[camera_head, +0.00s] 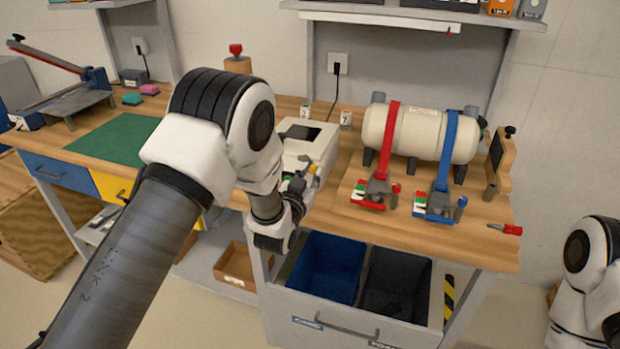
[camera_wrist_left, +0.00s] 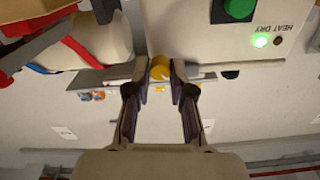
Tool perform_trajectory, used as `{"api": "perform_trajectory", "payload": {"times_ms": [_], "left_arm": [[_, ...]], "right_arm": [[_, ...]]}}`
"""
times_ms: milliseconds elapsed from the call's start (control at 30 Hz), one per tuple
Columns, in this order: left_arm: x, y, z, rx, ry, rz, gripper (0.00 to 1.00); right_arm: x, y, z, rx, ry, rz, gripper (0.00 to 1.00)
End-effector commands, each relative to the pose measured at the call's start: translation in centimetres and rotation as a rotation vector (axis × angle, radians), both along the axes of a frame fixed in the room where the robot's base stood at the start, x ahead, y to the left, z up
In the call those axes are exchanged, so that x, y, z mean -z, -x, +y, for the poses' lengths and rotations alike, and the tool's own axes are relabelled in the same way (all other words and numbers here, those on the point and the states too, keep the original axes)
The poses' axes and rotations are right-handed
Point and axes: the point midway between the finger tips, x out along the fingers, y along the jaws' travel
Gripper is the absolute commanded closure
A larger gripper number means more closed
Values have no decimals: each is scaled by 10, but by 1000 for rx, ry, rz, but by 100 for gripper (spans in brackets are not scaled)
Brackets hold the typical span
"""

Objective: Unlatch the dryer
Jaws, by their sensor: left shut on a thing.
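The dryer is a white box (camera_head: 298,151) with a dark window on its top, standing on the wooden bench. My left gripper (camera_head: 306,176) is at its front right and hides part of that face. In the left wrist view the dryer (camera_wrist_left: 190,38) shows a "HEAT DRY" label, a green button (camera_wrist_left: 238,10) and a lit green lamp (camera_wrist_left: 260,42). There the left gripper's fingertips (camera_wrist_left: 160,72) are closed on both sides of a yellow knob (camera_wrist_left: 160,66) at the dryer's edge. Only links of my right arm show at the right edge; its gripper is out of view.
A cream tank (camera_head: 420,132) with a red strap (camera_head: 388,140) and a blue strap (camera_head: 447,150) stands right of the dryer. A red-handled tool (camera_head: 506,229) lies at the bench's right end. Blue and black bins (camera_head: 330,268) sit below. A green mat (camera_head: 115,143) lies left.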

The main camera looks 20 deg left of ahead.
Motion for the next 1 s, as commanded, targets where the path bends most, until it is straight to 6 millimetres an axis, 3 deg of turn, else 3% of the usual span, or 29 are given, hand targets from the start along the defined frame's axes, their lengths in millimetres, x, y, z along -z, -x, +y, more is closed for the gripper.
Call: {"api": "perform_trajectory", "payload": {"times_ms": [500,1000], "left_arm": [[2,0,-1,0,-431,-19,100],[0,0,-1,0,-592,-22,100]], "right_arm": [[34,0,0,0,0,0,60],[43,0,0,0,0,0,60]]}}
